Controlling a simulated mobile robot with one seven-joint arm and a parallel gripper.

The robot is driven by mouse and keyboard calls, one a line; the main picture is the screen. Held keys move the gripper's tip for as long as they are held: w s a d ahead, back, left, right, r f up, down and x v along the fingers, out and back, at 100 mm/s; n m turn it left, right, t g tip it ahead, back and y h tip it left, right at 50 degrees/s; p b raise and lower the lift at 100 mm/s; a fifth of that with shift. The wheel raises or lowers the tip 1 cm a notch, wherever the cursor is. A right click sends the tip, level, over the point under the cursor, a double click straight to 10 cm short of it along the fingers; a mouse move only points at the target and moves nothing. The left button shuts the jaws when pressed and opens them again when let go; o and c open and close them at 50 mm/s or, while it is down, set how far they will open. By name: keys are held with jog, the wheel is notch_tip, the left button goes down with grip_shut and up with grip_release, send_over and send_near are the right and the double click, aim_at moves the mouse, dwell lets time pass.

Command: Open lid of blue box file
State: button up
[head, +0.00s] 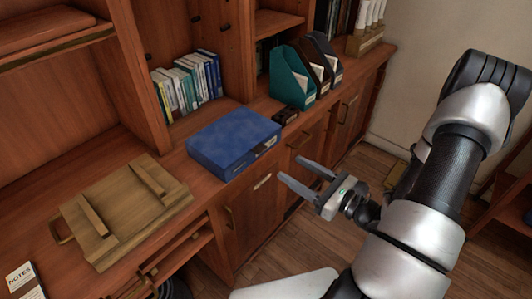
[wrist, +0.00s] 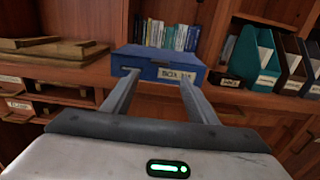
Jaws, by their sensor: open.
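The blue box file (head: 235,142) lies flat on the wooden counter with its lid shut. In the wrist view the blue box file (wrist: 158,57) is straight ahead, and its front face carries a pale label with dark lettering. My gripper (head: 298,171) is open and empty, with its fingers apart. It is in front of the counter, to the right of the box file, and appears clear of it. In the wrist view my gripper's fingers (wrist: 158,80) point toward the front face of the box. The back of the box is not visible in the wrist view.
A wooden tray-like board (head: 125,205) with two raised bars lies left of the box. Several books (head: 190,82) stand behind it. A teal magazine file (head: 290,78) and darker ones stand to the right. A small dark object (head: 285,115) sits near the box's right end. Cabinet doors (head: 250,215) are below.

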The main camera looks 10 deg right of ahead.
jog(key=x, duration=1.1)
jog(key=shift+w+a+b, duration=0.1)
jog(key=shift+w+b, duration=0.1)
jog(key=shift+b, duration=0.2)
